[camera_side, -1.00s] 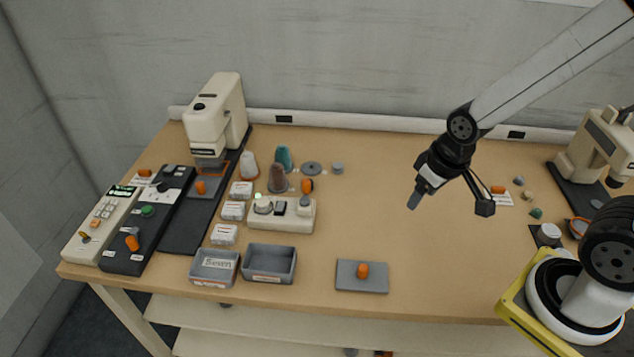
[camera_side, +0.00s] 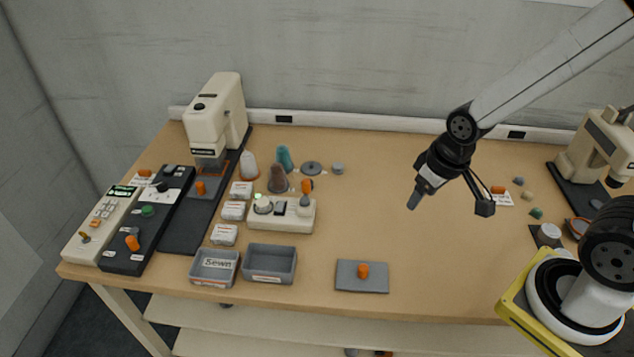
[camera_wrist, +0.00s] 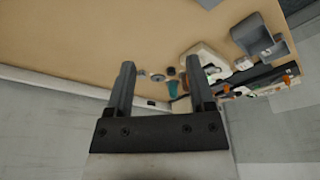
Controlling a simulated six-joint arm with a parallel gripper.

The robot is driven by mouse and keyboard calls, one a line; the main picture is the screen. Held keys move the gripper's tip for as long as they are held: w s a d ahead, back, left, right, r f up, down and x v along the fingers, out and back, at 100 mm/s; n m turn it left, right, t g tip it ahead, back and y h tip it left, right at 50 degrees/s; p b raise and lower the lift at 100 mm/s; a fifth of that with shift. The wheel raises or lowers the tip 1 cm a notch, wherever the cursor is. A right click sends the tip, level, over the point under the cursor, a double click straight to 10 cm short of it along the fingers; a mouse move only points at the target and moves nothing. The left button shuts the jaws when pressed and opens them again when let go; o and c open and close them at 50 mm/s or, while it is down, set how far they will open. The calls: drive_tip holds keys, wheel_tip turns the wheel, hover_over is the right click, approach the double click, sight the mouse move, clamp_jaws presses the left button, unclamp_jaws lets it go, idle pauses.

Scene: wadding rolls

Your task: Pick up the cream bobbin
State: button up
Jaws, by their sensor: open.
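Two things could be the cream bobbin, and I cannot tell which: an off-white cone (camera_side: 249,166) beside the beige sewing machine, or a small cream piece (camera_side: 527,195) on the right of the table. A teal cone (camera_side: 284,158) and a brown cone (camera_side: 277,179) stand near the off-white one. My gripper (camera_side: 449,204) is open and empty, above the right-centre of the table, between the cones and the small pieces. In the wrist view its two fingers (camera_wrist: 158,66) are spread apart. The teal cone (camera_wrist: 173,89) shows between them; the off-white cone is not clearly seen there.
The sewing machine (camera_side: 216,115), control boxes (camera_side: 146,215), grey trays (camera_side: 269,264) and a beige winder unit (camera_side: 283,223) crowd the left. A grey plate (camera_side: 347,282) with an orange peg lies in front. Another machine (camera_side: 597,145) stands at the right. The middle of the table is clear.

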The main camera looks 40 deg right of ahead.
drive_tip(key=o, duration=0.3)
drive_tip(key=n+t+y, duration=0.1)
drive_tip(key=n+t, duration=0.1)
drive_tip(key=n, duration=0.2)
approach(263, 201)
drive_tip(key=shift+d+f, duration=0.3)
drive_tip(key=shift+d, duration=0.05)
drive_tip(key=shift+a+x, duration=0.15)
drive_tip(key=shift+x, duration=0.7)
drive_tip(key=shift+a+x, duration=0.2)
drive_tip(key=shift+x, duration=0.6)
drive_tip(key=shift+w, duration=0.2)
drive_tip(key=shift+x, duration=2.5)
